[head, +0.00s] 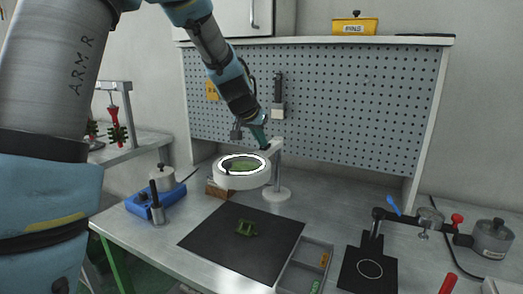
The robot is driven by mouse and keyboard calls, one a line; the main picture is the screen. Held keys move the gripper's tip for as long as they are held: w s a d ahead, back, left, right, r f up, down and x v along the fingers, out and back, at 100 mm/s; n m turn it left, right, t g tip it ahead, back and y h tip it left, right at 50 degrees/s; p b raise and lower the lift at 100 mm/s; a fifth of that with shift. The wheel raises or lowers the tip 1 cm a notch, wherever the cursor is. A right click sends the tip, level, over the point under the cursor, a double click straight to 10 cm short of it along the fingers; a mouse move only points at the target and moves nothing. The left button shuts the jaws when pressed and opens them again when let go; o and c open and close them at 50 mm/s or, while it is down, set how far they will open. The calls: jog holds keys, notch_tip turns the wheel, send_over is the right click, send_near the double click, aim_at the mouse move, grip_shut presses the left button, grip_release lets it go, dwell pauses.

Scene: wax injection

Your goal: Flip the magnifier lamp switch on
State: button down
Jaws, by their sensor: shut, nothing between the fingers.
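The magnifier lamp (237,181) is a white round head with a greenish lens and a bright white ring on top. It stands on a white post with a round base (277,194) at the back middle of the bench. Its switch is too small to make out with certainty. My arm reaches down from the upper left, and my gripper (263,143) is just above the back right of the lamp head, near the top of the post. The gripper is shut and empty. I cannot tell whether it touches the lamp.
A dark mat (225,244) with a small green part (246,228) lies in front of the lamp. A blue device (141,205) stands left, a grey tray (292,272) and black plate (352,284) right. A pegboard (345,95) rises behind.

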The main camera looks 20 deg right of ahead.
jog(key=shift+w+d, duration=0.1)
jog(key=shift+d, duration=0.05)
jog(key=shift+w+d+r+p, duration=0.35)
jog(key=shift+d+p, duration=0.15)
jog(key=shift+p, duration=0.15)
jog(key=shift+r+p, duration=0.3)
jog(key=r+p, duration=0.3)
jog(key=r, duration=0.1)
jog(key=shift+s+a, duration=0.15)
jog(key=shift+a, duration=0.15)
jog(key=s+a+r+b, duration=0.4)
jog(key=s+a, duration=0.1)
jog(key=a, duration=0.1)
jog(key=shift+s+a+r, duration=0.25)
jog(key=shift+a+r, duration=0.05)
